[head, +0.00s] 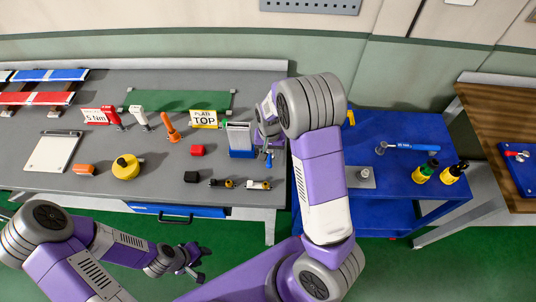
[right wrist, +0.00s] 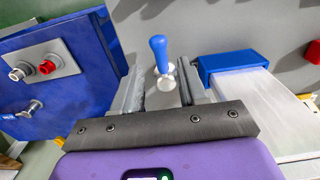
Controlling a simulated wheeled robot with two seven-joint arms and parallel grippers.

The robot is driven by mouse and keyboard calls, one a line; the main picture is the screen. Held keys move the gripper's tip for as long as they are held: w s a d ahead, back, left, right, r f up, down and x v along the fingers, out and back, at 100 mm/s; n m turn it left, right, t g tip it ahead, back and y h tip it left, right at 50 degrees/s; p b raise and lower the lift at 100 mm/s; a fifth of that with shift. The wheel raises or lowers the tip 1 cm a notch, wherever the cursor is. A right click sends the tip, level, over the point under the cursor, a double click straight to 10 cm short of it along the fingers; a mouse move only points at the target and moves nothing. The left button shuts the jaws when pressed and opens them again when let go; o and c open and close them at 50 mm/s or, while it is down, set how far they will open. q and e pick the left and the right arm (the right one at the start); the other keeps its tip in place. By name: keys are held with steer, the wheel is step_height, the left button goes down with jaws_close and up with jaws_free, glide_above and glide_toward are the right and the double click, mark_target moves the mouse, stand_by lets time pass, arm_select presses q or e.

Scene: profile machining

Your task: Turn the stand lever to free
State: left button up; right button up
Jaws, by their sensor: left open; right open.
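The lever has a blue handle (right wrist: 158,47) on a round silver base (right wrist: 166,82). In the head view the blue handle (head: 268,159) shows beside the upright grey-and-blue stand (head: 240,138). In the right wrist view a blue block with a pale plate (right wrist: 228,62) lies just right of it. My right gripper (right wrist: 163,84) is open, with the lever between its fingers; I cannot tell whether they touch it. In the head view my right gripper (head: 268,143) is partly hidden by my arm. My left gripper (head: 190,264) is open and empty in front of the table.
The grey table (head: 150,90) holds a yellow tape measure (head: 125,167), a red block (head: 197,150), an orange tool (head: 169,127) and a yellow sign (head: 204,119).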

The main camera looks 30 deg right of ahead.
mark_target(269, 159)
steer(key=shift+f, duration=1.95)
steer(key=shift+w, duration=0.1)
jaws_close()
